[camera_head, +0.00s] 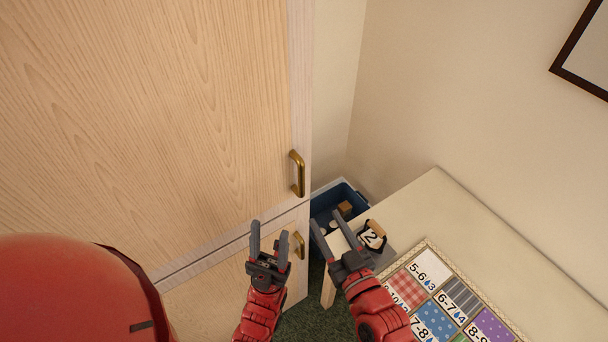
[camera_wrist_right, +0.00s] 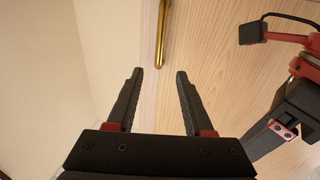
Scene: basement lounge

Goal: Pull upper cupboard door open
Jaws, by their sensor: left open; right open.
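The upper cupboard door (camera_head: 150,110) is a large pale wood panel and looks shut. Its brass handle (camera_head: 298,174) is upright near the door's right edge. In the right wrist view the brass handle (camera_wrist_right: 161,35) is ahead of the fingertips, near the top. My left gripper (camera_head: 269,240) is open and empty, below and left of the upper handle in the head view. My right gripper (camera_head: 333,232) is open and empty, below and right of that handle. Neither touches the handle.
A lower cupboard door (camera_head: 225,281) has its own brass handle (camera_head: 299,246). A pale table (camera_head: 450,218) with a patchwork number board (camera_head: 440,300) stands at right. A blue bin (camera_head: 322,203) is on the floor beside the cupboard. A framed picture (camera_head: 580,58) hangs on the wall.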

